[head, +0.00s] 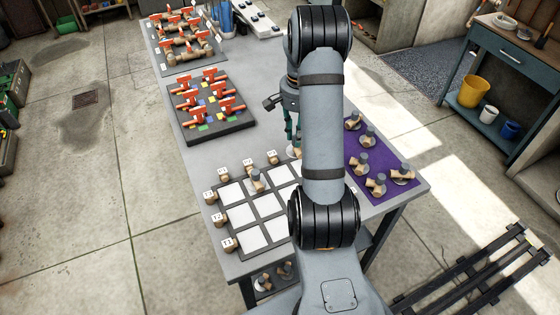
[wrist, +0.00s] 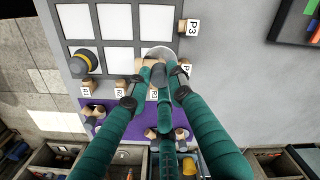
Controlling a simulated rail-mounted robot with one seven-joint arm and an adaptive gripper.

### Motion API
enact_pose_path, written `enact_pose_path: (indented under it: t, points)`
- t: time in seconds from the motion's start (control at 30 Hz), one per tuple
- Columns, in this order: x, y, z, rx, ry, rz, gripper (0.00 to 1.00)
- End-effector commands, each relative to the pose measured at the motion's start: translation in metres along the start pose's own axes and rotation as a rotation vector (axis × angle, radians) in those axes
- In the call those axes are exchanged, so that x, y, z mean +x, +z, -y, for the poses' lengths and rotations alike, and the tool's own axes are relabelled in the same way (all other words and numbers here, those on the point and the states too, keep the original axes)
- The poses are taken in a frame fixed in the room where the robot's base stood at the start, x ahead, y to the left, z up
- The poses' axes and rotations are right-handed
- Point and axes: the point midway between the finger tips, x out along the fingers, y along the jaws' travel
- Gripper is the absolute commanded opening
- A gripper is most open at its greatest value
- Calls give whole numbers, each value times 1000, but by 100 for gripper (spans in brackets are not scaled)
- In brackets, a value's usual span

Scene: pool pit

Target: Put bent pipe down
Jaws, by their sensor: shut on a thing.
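My gripper (head: 293,140) is low over the far part of the grid board, partly hidden behind my arm in the head view. In the wrist view my gripper (wrist: 158,76) has its green fingers closed on a bent pipe (wrist: 157,71), tan with a dark grey end. A pale round disc (wrist: 160,52) shows at the pipe, over a corner cell of the grid board (wrist: 104,42). I cannot tell whether the pipe touches the board. Another bent pipe (head: 257,180) stands in a different cell; it also shows in the wrist view (wrist: 84,62).
Labelled wooden blocks (head: 226,244) line the grid's edges, close to the held pipe. A purple mat (head: 353,152) at the right holds several bent pipes. A dark tray (head: 212,132) with red-handled valves lies beyond the grid. Several grid cells (head: 240,214) are empty.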

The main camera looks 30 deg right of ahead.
Motion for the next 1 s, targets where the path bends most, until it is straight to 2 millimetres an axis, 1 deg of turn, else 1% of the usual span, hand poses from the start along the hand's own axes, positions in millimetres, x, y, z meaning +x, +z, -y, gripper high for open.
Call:
enact_pose_path:
  t: [0.03, 0.1, 0.2, 0.3, 0.43, 0.6, 0.7, 1.0]
  points:
    - [6, 12, 6, -4, 3, 4, 0]
    - [14, 23, 15, -3, 2, 4, 0]
    - [25, 36, 24, 0, 2, 2, 0]
    - [31, 43, 30, 0, 1, 0, 0]
    - [38, 46, 32, 1, 1, 0, 0]
    - [62, 47, 32, 1, 3, 4, 0]
    - [72, 46, 32, 1, 1, 1, 0]
    - [75, 46, 32, 1, 0, -2, 0]
